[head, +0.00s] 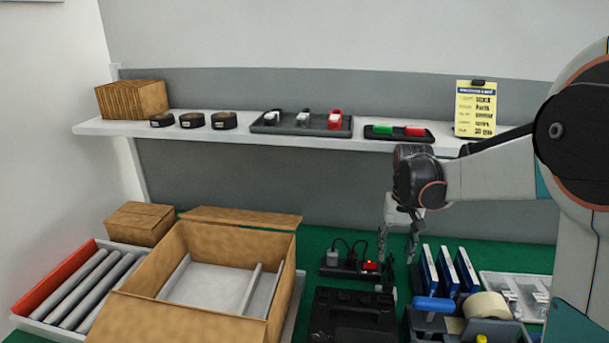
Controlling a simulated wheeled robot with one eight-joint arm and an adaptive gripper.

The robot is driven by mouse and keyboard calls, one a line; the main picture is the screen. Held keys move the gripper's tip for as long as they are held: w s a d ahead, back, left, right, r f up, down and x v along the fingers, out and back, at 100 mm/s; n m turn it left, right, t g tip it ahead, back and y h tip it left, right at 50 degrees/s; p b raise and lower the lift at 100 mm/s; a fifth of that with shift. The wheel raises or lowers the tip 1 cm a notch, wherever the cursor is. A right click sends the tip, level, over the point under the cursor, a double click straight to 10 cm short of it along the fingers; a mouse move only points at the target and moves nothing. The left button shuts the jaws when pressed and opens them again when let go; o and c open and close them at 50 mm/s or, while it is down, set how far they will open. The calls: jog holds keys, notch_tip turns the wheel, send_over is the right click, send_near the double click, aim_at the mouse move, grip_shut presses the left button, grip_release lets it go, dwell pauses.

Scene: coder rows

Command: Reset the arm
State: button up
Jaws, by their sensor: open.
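My arm comes in from the right edge of the head view and reaches left, in front of the shelf's right part. My gripper (399,243) hangs from its end with the fingers pointing down. The two fingers are apart and nothing shows between them. The gripper is above the back of the green bench, in front of a black power strip (345,262) in the picture.
A white shelf (245,137) holds several items. On the bench (320,237) are an open cardboard box (205,240), a black case (352,316), blue upright boxes (447,272), a tape roll (487,306) and a white tray (515,287).

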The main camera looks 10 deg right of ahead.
jog(key=s+a+r+n+t, duration=0.1)
jog(key=s+a+r+t, duration=0.3)
jog(key=s+r, duration=0.55)
jog(key=s+a+f+n+t, duration=0.1)
jog(key=s+a, duration=0.1)
jog(key=s, duration=0.5)
jog(key=s+a+f+n+t, duration=0.1)
jog(key=s+a+t, duration=0.1)
jog(key=s, duration=0.4)
jog(key=shift+s+a, duration=0.4)
jog(key=shift+a, duration=0.2)
